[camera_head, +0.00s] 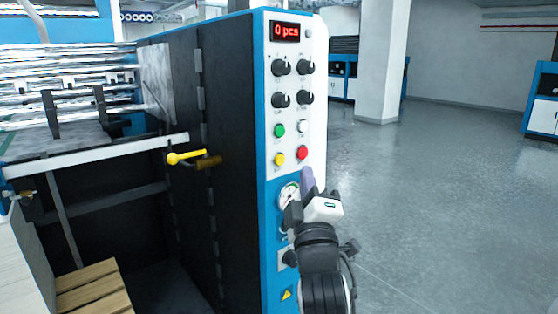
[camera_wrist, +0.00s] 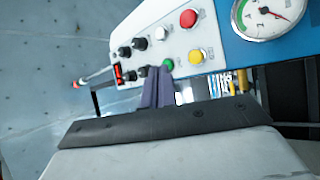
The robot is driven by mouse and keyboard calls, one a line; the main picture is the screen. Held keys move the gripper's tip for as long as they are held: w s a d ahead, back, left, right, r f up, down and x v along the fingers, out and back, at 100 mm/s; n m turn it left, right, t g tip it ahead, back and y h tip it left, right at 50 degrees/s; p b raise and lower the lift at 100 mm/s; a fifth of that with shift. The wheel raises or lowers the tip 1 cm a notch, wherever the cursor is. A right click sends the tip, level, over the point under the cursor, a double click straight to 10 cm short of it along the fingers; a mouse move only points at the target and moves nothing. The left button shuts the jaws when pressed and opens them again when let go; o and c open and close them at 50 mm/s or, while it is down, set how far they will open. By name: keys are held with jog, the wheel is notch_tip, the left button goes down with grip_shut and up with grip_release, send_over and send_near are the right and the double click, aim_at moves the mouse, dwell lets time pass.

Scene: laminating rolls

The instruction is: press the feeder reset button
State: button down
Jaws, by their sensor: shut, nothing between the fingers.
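The control panel (camera_head: 291,110) is a white face on a blue-edged cabinet, with a green button (camera_head: 279,131), a white button (camera_head: 303,127), a yellow button (camera_head: 279,160) and a red button (camera_head: 302,153). Their labels are too small to read, so I cannot tell which is the feeder reset. My gripper (camera_head: 307,178) is shut and empty, just below the red button in the head view. In the wrist view, the shut fingers (camera_wrist: 159,80) point toward the panel; the green (camera_wrist: 168,64), white (camera_wrist: 162,33), red (camera_wrist: 188,18) and yellow (camera_wrist: 195,56) buttons show around and beyond them. I see no clear contact.
A red display (camera_head: 285,31) reads "0 pcs" above several black knobs (camera_head: 280,67). A round gauge (camera_head: 289,195) sits below the buttons, partly behind my gripper. A yellow-knobbed lever (camera_head: 186,157) sticks out at the left. Open floor (camera_head: 440,190) lies to the right.

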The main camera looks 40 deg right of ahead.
aim_at(279, 160)
jog(key=shift+s+d+f+g+h, duration=0.25)
jog(key=shift+s+d+g+h, duration=0.2)
jog(key=shift+s+d, duration=0.55)
jog(key=shift+w+d, duration=0.1)
jog(key=w+p, duration=0.2)
jog(key=w, duration=0.6)
jog(key=shift+w+a, duration=0.35)
jog(key=shift+w, duration=0.05)
jog(key=shift+w, duration=0.1)
dwell(1.1)
jog(key=shift+w, duration=0.35)
